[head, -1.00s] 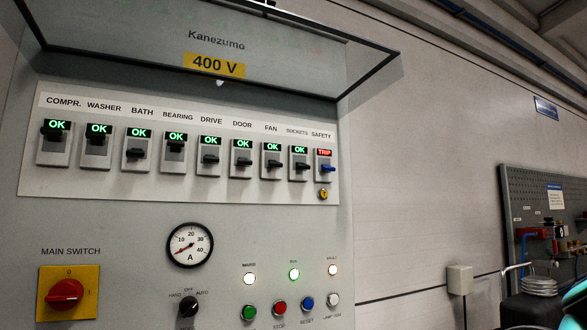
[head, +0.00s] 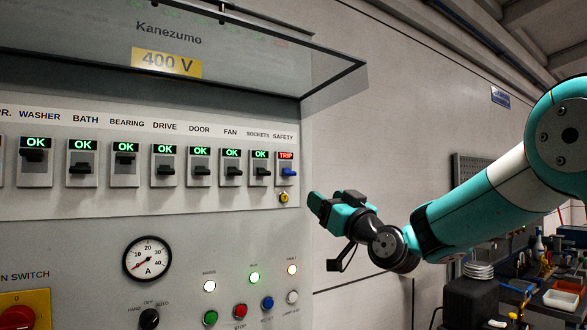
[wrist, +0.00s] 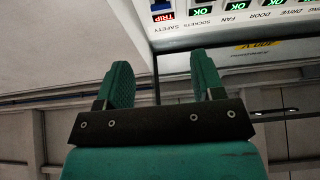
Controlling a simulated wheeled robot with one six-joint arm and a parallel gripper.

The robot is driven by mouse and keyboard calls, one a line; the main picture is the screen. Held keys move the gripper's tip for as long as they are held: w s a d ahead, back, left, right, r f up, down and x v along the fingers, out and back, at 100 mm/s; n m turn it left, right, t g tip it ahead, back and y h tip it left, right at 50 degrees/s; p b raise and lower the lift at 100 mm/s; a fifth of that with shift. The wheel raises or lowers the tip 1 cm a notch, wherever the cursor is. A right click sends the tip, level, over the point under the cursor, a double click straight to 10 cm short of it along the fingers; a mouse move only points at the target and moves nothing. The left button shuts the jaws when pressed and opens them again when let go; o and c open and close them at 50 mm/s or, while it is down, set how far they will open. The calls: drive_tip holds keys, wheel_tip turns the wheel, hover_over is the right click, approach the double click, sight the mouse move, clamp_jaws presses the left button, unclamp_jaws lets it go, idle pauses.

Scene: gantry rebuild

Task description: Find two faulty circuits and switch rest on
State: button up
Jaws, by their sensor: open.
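A row of breakers sits on the grey panel (head: 60,235). The washer breaker (head: 33,160) and bearing breaker (head: 125,160) have levers up. The levers of the bath (head: 82,168), drive (head: 164,170), door (head: 200,171), fan (head: 232,172) and sockets (head: 261,172) breakers sit lower. These show green OK. The safety breaker (head: 287,170) has a blue lever and shows red TRIP. The compressor breaker is mostly cut off at left. My gripper (head: 318,203) is open and empty, right of and below the safety breaker, apart from it. The wrist view shows its spread fingers (wrist: 163,78).
A raised clear cover (head: 220,45) hangs over the breakers. Below are an ammeter (head: 147,258) near zero, lit white and green lamps, push buttons and a red main switch (head: 16,318). A cluttered bench (head: 530,285) stands at right.

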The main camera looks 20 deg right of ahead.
sight(292, 174)
drive_tip(key=p+x, duration=0.9)
drive_tip(key=x, duration=0.4)
drive_tip(key=shift+w+a+r, duration=0.15)
drive_tip(key=shift+w+r, duration=0.1)
drive_tip(key=shift+w+a, duration=0.1)
drive_tip(key=shift+w, duration=0.35)
drive_tip(key=c, duration=0.9)
